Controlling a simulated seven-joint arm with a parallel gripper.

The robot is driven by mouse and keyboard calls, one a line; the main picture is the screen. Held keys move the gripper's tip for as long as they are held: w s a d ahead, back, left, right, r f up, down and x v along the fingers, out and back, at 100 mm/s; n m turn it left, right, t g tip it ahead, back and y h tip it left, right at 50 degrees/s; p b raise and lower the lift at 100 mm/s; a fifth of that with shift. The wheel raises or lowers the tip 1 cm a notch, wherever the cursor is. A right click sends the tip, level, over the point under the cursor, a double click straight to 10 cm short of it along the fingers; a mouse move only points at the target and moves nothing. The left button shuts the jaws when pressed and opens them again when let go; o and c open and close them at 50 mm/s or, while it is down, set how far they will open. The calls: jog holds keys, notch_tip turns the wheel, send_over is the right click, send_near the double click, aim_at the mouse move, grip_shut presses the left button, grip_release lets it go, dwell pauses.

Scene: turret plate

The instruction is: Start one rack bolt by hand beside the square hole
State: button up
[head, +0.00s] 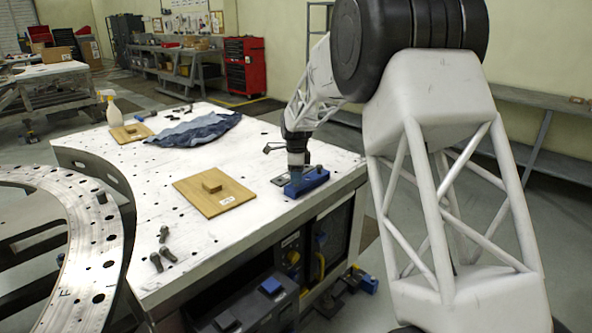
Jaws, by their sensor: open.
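The turret plate (92,262) is the curved metal ring at the left, with many round holes and a letter mark. One small dark spot (101,198) on it looks squarish; I cannot tell if it is the square hole. Three dark bolts lie close together near the front left edge of the white table: one bolt (164,234) slightly apart, the others (156,262) and (168,254) side by side. My gripper (295,178) is low at the table's right side, by a blue block-like fixture (308,181). It is open, far right of the bolts; its fingertips are hard to make out.
A wooden board with a small block (215,199) lies mid-table. Behind it are a crumpled blue cloth (198,130), another board (131,132) and a spray bottle (113,113). Clear white tabletop (150,190) lies between the bolts and the cloth.

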jog(key=shift+f, duration=0.35)
jog(key=c, duration=0.7)
jog(key=shift+r, duration=0.2)
jog(key=shift+r, duration=2.05)
jog(key=shift+w, duration=0.1)
